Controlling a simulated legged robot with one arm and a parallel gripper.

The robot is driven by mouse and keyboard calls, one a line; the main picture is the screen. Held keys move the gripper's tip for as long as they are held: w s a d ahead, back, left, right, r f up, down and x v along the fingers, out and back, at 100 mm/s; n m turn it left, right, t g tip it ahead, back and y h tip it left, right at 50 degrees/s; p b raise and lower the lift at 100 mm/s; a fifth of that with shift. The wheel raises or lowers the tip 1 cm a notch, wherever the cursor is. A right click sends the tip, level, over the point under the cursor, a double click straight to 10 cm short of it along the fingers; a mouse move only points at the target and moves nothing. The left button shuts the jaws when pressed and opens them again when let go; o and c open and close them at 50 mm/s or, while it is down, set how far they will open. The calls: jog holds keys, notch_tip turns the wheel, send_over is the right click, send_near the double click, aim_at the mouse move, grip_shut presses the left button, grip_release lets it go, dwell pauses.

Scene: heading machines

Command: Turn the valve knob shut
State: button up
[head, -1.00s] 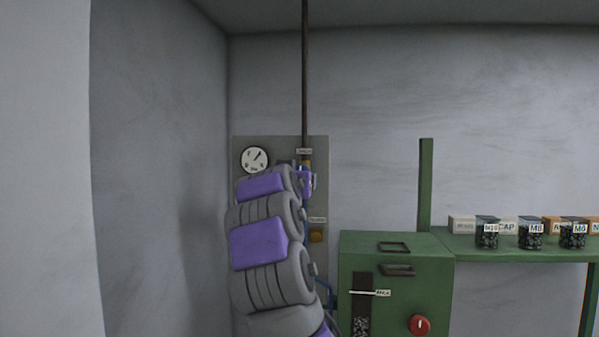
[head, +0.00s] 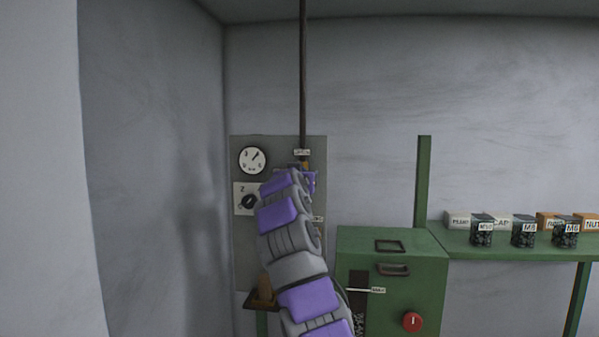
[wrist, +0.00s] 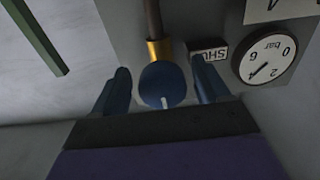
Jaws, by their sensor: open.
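The valve knob (wrist: 162,84) is round and dark blue with a short white mark. It sits below a brass fitting on a dark pipe in the wrist view, with the mark pointing down in the picture. My gripper (wrist: 163,68) is open, with one blue finger on each side of the knob. A gap shows on both sides, and I see no contact. A plate reading "SHU" (wrist: 208,50), partly covered by the right finger, is beside the fitting. In the head view my arm and gripper (head: 306,181) cover the knob at the grey panel (head: 316,245).
A pressure gauge (head: 252,160) and a black rotary switch (head: 249,202) are on the panel, left of my arm. A green cabinet (head: 425,265) with a red knob (head: 412,321) stands to the right. A green shelf (head: 500,244) holds jars and boxes.

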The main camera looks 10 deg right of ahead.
jog(key=shift+w+a, duration=0.15)
jog(key=shift+a, duration=0.1)
jog(key=c, duration=1)
